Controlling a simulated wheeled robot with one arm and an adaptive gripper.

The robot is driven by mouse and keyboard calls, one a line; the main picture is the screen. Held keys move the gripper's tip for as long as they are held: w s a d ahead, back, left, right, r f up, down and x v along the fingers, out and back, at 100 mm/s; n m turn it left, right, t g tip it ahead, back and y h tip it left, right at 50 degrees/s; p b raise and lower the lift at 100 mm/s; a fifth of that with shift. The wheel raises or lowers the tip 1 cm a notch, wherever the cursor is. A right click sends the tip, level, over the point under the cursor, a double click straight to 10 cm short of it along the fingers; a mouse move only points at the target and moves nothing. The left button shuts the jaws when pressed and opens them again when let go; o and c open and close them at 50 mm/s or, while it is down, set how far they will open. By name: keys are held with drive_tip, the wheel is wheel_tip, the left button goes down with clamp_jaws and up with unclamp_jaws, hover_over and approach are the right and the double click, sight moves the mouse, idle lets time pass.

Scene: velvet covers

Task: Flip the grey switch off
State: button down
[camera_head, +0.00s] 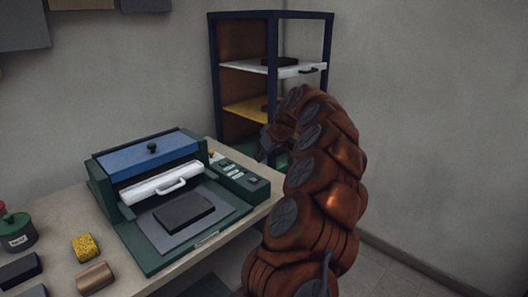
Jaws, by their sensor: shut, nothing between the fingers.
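A green machine (160,256) with a blue lid and a white handled bar stands on the table. Its right-hand control panel (256,190) carries several small pale and dark controls. A small grey control (252,180) sits near the panel's front end; it may be the grey switch, but its position is too small to read. My gripper (264,156) is small and dark, above and beyond the panel's right side, apart from that grey control. It is shut and holds nothing. My copper-coloured arm partly hides it.
A dark block (184,211) lies on the machine's grey plate. A yellow sponge (85,246), a wooden cylinder (95,278) and a green container (17,233) stand at left. A blue-framed shelf (214,65) stands behind my arm. Open floor lies at right.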

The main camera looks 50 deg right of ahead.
drive_tip(key=p, duration=0.2)
hover_over(253, 179)
drive_tip(key=s, duration=0.1)
wheel_tip(253, 179, down, 5)
drive_tip(key=shift+r, duration=0.1)
drive_tip(key=shift+s+a+f, duration=0.1)
drive_tip(key=shift+s+f, duration=0.2)
drive_tip(key=shift+f, duration=0.6)
drive_tip(key=shift+s+f+p, duration=0.1)
drive_tip(key=shift+f+p, duration=0.2)
drive_tip(key=shift+f, duration=0.6)
drive_tip(key=shift+f, duration=0.1)
drive_tip(key=shift+f+b, duration=0.3)
drive_tip(key=shift+b, duration=0.7)
drive_tip(key=shift+s+r+t, duration=0.15)
drive_tip(key=shift+r+t, duration=0.05)
drive_tip(key=shift+t, duration=0.1)
